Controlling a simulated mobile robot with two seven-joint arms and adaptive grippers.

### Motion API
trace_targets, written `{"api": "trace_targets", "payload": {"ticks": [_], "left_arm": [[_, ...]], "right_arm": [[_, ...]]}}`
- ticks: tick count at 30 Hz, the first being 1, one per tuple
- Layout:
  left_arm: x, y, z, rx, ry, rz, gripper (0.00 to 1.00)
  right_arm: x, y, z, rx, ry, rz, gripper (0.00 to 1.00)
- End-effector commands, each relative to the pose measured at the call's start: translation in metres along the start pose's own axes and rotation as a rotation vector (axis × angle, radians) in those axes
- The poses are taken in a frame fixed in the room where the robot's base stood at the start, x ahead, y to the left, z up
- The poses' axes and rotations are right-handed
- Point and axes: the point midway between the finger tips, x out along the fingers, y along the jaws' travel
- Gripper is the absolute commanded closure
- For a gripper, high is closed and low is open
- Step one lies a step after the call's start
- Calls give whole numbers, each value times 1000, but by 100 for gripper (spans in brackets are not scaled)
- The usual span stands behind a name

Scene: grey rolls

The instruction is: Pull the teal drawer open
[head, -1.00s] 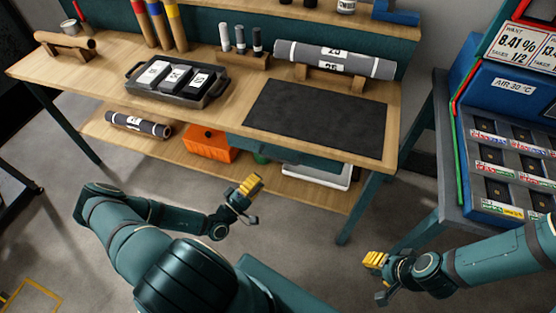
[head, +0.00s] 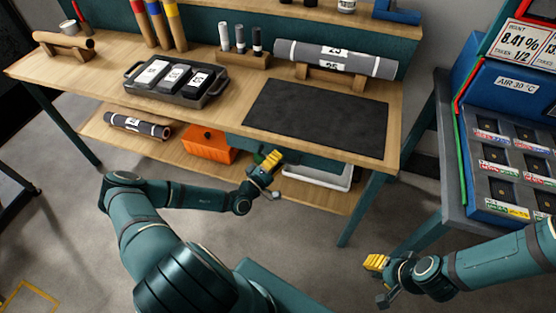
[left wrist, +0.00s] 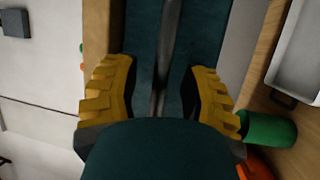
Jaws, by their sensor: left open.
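The teal drawer (head: 246,144) is under the worktop, its front facing me and partly hidden by my left gripper; it looks shut. My left gripper (head: 271,177) is at the drawer front, below the worktop edge. In the left wrist view its yellow fingers (left wrist: 160,95) are open on either side of a dark bar handle (left wrist: 168,45) that runs across the teal front (left wrist: 205,30). The bar lies between the fingers, and neither finger visibly touches it. My right gripper (head: 379,280) is apart from the bench at lower right, and looks open and empty.
The workbench (head: 225,112) carries a black mat (head: 315,118), a tray (head: 215,92) and a grey roll (head: 380,68). The lower shelf holds an orange box (head: 208,146), a pale bin (head: 318,178) and a dark roll (head: 140,126). The floor before the bench is clear.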

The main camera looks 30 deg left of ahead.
Motion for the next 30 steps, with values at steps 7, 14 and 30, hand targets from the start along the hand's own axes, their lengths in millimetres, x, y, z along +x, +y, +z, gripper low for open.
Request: {"api": "trace_targets", "payload": {"ticks": [7, 14, 30], "left_arm": [[0, 0, 0, 0, 0, 0, 100], [0, 1, 0, 0, 0, 1, 100], [-72, 23, 31, -5, 0, -2, 100]], "right_arm": [[0, 0, 0, 0, 0, 0, 53], [-1, 0, 0, 0, 0, 0, 53], [-61, -23, -7, 8, 4, 1, 53]]}}
